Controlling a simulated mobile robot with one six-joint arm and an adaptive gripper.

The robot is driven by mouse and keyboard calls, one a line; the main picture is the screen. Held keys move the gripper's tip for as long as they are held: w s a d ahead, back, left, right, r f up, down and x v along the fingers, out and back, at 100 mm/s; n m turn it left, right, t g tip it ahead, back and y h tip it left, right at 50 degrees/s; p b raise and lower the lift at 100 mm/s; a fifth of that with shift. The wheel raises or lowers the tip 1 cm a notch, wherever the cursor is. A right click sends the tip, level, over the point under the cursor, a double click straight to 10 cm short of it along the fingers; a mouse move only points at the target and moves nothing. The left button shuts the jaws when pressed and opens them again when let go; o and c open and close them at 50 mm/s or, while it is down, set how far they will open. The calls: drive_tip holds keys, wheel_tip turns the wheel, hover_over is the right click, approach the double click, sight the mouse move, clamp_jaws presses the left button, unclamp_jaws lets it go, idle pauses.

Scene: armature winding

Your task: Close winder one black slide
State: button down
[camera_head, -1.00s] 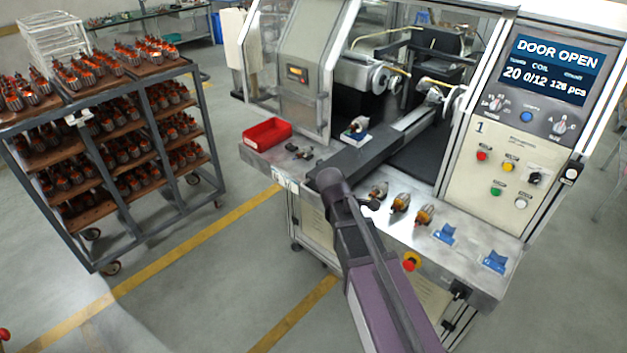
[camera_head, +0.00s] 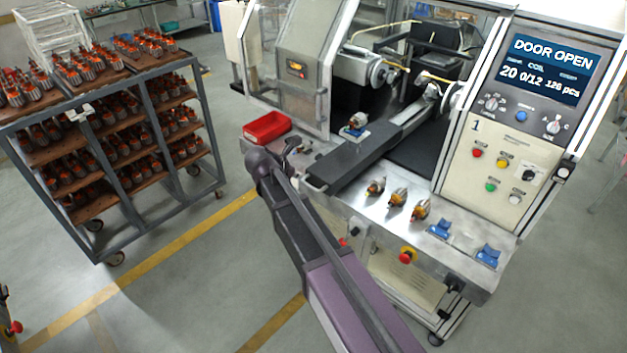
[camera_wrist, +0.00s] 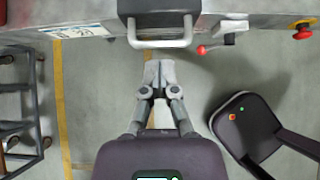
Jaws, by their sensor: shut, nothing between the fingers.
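Winder one (camera_head: 475,127) carries the number 1, and its screen (camera_head: 545,68) reads DOOR OPEN. Its black slide (camera_head: 350,163) is a long dark bar reaching from the work space to the front of the bench top. In the wrist view the slide's dark end block (camera_wrist: 158,8) is at the top, with a pale bar handle (camera_wrist: 160,43) on its near side. My gripper (camera_wrist: 158,64) is shut and empty, just below the middle of that handle in the picture. I cannot tell whether it touches the handle. The gripper does not show clearly in the head view.
A red bin (camera_head: 267,128) stands left of the slide. Several armatures (camera_head: 397,203) and blue holders (camera_head: 439,229) are on the bench (camera_head: 350,205) to the right. A red emergency button (camera_head: 407,256) sticks out in front. A loaded rack (camera_head: 100,140) stands left; floor between is clear.

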sight(309, 186)
drive_tip(key=shift+f, duration=0.15)
drive_tip(key=b+x, duration=0.5)
drive_tip(key=x, duration=0.2)
drive_tip(key=shift+w+f+b, duration=0.1)
drive_tip(key=shift+f+b, duration=0.05)
drive_tip(key=shift+b, duration=0.15)
drive_tip(key=shift+b+x, duration=0.75)
drive_tip(key=shift+x, duration=0.45)
drive_tip(key=shift+d, duration=0.1)
drive_tip(key=shift+d, duration=0.15)
drive_tip(key=shift+w, duration=0.15)
drive_tip(key=shift+w+a, duration=0.1)
drive_tip(key=shift+a, duration=0.1)
